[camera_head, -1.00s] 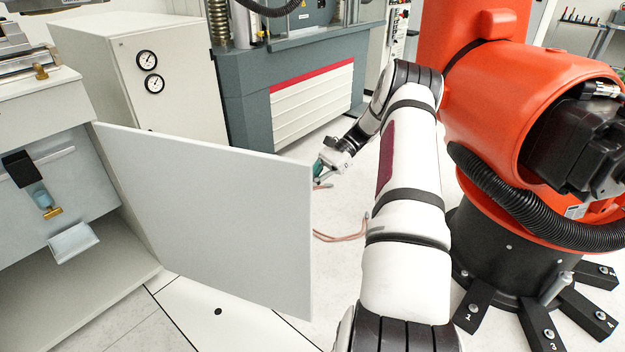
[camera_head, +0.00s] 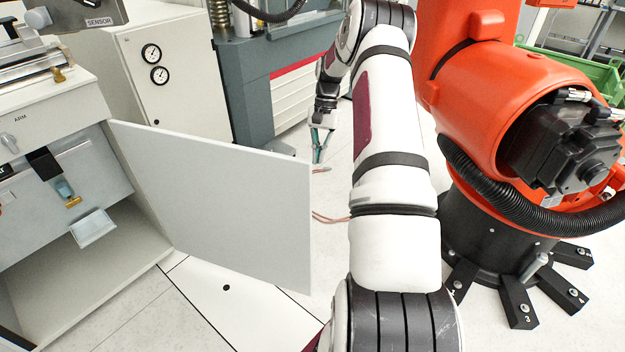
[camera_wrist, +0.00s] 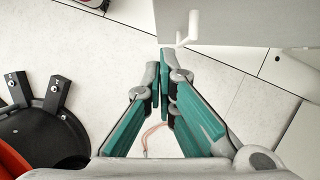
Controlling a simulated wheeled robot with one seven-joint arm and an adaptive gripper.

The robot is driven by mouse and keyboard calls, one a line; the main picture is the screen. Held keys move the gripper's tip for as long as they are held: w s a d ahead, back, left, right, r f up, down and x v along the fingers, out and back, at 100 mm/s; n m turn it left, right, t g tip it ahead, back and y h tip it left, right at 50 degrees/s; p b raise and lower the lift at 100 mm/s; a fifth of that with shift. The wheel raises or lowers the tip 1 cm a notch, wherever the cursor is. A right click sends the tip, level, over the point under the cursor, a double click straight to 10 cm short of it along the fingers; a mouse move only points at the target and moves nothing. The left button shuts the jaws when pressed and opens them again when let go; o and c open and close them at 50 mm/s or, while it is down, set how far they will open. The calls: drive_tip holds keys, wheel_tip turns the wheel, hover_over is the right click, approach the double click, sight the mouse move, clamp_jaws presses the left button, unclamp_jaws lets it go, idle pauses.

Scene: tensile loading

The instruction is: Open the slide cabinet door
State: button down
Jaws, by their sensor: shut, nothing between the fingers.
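The cabinet door (camera_head: 225,215) is a flat pale grey panel. It stands wide open, swung out from the cabinet (camera_head: 55,125) at the left, whose lower compartment (camera_head: 105,265) is exposed. My gripper (camera_head: 317,160) is beyond the door's free edge, pointing down, with teal fingers. In the wrist view my gripper (camera_wrist: 165,58) is shut and empty. The door (camera_wrist: 245,22) also shows there at the upper right, with a white handle (camera_wrist: 188,30) just past the fingertips. The gripper appears apart from the handle. The handle is hidden in the head view.
A large orange robot (camera_head: 520,110) on a black footed base (camera_head: 500,235) stands close at the right. A white cabinet with gauges (camera_head: 165,75) and a grey machine (camera_head: 235,85) are behind the door. Thin reddish cables (camera_head: 328,218) lie beyond the door edge.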

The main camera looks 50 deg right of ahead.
drive_tip(key=s+a+f, duration=0.2)
drive_tip(key=a+f, duration=0.2)
drive_tip(key=a, duration=0.1)
drive_tip(key=shift+s+a+f, duration=0.2)
drive_tip(key=shift+s+f, duration=0.05)
drive_tip(key=shift+f, duration=0.15)
drive_tip(key=shift+a, duration=0.1)
